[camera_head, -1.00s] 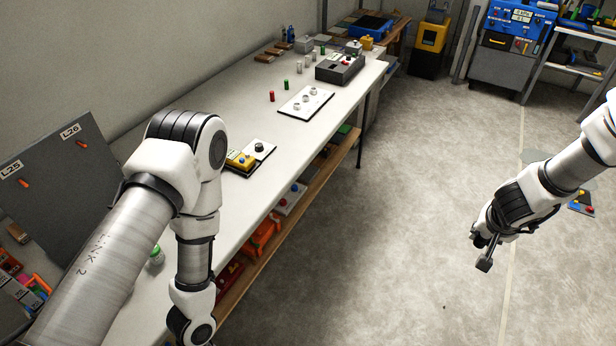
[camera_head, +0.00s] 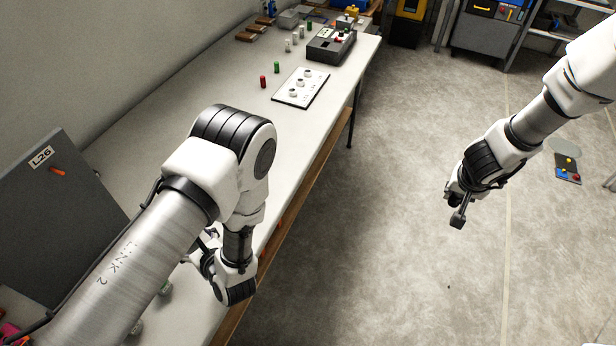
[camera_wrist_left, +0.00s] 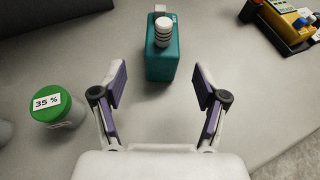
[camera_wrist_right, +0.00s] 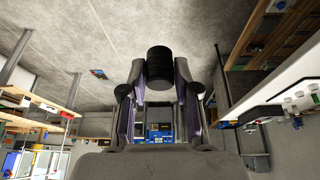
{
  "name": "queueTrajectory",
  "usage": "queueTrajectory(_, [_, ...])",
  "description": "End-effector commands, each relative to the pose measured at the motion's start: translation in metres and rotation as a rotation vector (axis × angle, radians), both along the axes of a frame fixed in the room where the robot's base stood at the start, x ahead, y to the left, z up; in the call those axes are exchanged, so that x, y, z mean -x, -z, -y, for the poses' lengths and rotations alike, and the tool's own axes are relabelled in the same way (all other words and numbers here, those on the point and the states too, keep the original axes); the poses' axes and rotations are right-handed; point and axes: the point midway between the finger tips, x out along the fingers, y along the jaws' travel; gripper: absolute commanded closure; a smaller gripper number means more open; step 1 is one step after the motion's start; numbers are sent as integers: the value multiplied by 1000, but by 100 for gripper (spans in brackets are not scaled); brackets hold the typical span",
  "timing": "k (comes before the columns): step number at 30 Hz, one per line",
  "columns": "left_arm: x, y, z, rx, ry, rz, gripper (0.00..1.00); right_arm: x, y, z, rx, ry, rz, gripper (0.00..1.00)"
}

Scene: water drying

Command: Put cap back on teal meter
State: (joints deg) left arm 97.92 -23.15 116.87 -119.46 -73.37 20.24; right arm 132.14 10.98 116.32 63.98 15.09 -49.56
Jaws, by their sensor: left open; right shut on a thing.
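The teal meter (camera_wrist_left: 160,64) stands on the bench in the left wrist view, with a white ridged tip (camera_wrist_left: 163,30) uncovered on its top. My left gripper (camera_wrist_left: 160,90) is open and empty, its two fingers apart on the near side of the meter. The head view does not show the meter clearly; my left arm covers that area. My right gripper (camera_head: 455,208) is shut on a black ridged cap (camera_wrist_right: 159,66) and holds it up over the floor, well right of the bench.
A jar with a green lid (camera_wrist_left: 60,102) marked 35 % stands left of the left gripper. A yellow device (camera_wrist_left: 290,22) lies at upper right there. In the head view, a white plate with knobs (camera_head: 318,92) and a grey box (camera_head: 320,52) are farther along the bench.

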Motion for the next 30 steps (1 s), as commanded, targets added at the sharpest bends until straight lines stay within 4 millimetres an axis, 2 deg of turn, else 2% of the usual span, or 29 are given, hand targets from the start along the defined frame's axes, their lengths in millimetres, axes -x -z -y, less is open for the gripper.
queueTrajectory(8, [0, 0, 0, -1, 2, -1, 27, 0, 0, 0, -1, 1, -1, 81])
queueTrajectory(10, [-1, 3, 0, 0, 1, 0, 27, 0, 6, 0, -1, 1, -1, 81])
queueTrajectory(15, [-8, 15, -5, -1, 2, 1, 27, 1, 44, 1, -1, 1, -1, 81])
queueTrajectory(23, [-16, 22, -16, -2, -1, 1, 27, 2, 101, 2, 0, 1, 0, 81])
queueTrajectory(27, [-28, 29, -28, 0, -4, 2, 27, 2, 131, 2, 0, 1, 0, 81])
queueTrajectory(28, [-30, 29, -30, 1, -3, 2, 27, 2, 136, 2, 0, 1, 0, 81])
queueTrajectory(30, [-37, 23, -38, 4, -6, -3, 27, 2, 120, 2, -1, 1, 1, 81])
